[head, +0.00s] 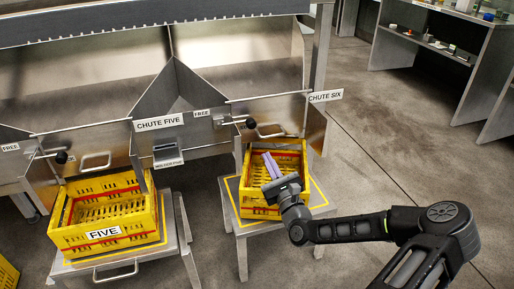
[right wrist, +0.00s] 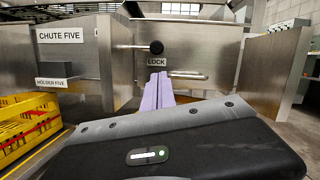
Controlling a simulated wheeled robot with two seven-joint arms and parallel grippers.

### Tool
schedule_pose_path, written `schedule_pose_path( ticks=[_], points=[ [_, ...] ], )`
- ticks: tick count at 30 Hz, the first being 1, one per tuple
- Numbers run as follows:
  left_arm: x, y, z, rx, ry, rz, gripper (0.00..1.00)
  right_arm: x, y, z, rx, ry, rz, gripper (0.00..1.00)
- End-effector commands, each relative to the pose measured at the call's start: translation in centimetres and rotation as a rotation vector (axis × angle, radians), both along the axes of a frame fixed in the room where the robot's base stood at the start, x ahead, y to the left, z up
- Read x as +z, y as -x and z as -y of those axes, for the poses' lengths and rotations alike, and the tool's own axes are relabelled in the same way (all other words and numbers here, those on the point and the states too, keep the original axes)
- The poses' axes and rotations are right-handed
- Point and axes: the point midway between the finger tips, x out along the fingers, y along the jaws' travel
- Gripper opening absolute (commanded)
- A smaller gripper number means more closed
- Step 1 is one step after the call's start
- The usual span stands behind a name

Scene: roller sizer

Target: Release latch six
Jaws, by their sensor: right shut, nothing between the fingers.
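In the right wrist view the knob (right wrist: 156,47) sits just above a LOCK label (right wrist: 157,61). A FREE label (head: 203,113) is left of the knob in the head view. My right gripper (head: 270,163) has pale purple fingers pressed together, empty, over the yellow crate. In the right wrist view its fingers (right wrist: 157,92) point toward the gate below the knob, apart from it. My left gripper is out of view.
A yellow crate (head: 255,208) stands on a stand (head: 243,228) below. Left are the CHUTE FIVE sign (head: 159,122), a holder (head: 167,151) and crate FIVE (head: 104,252).

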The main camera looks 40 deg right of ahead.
Motion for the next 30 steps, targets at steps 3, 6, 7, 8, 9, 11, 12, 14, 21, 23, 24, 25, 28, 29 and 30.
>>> schedule_pose_path(
  ticks=[3,6,7,8,9,11,12,14,21,23,24,25,28,29,30],
  points=[
    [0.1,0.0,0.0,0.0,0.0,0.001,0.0,0.2,0.0,0.1,-0.001,-0.003,0.005,0.0],
    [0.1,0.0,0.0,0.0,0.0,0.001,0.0,0.1,0.0,0.1,-0.001,-0.003,0.002,0.0],
    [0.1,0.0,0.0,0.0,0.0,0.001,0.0,0.1,0.0,0.1,0.0,-0.003,0.002,0.0],
    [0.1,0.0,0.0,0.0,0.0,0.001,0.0,0.1,0.0,0.1,0.0,-0.003,0.002,0.0],
    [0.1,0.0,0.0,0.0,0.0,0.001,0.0,0.1,0.0,0.1,0.0,-0.003,0.001,0.0],
    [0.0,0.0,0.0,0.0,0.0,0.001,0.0,0.1,-0.1,0.1,0.0,-0.002,0.001,0.0],
    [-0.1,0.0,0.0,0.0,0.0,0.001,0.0,0.1,-0.3,0.1,0.001,-0.002,0.001,0.0],
    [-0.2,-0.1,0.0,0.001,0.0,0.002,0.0,0.1,-0.7,0.2,0.002,-0.001,0.001,0.0],
    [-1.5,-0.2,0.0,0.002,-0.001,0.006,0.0,0.7,-3.6,1.0,0.002,0.001,0.002,0.0],
    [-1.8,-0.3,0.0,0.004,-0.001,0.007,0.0,1.0,-4.6,1.2,0.002,0.0,0.002,0.0],
    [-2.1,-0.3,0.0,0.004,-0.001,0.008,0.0,1.1,-5.3,1.4,0.003,-0.001,0.003,0.0],
    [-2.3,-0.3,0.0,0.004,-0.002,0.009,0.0,1.2,-5.7,1.6,0.001,0.0,0.002,0.0],
    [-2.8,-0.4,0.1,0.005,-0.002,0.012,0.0,1.7,-7.2,1.9,0.001,-0.001,0.003,0.0],
    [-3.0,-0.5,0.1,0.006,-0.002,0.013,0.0,1.8,-7.7,2.1,0.001,-0.001,0.002,0.0],
    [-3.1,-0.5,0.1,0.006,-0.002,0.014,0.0,1.9,-8.1,2.2,0.002,-0.001,0.001,0.0]
  ],
)
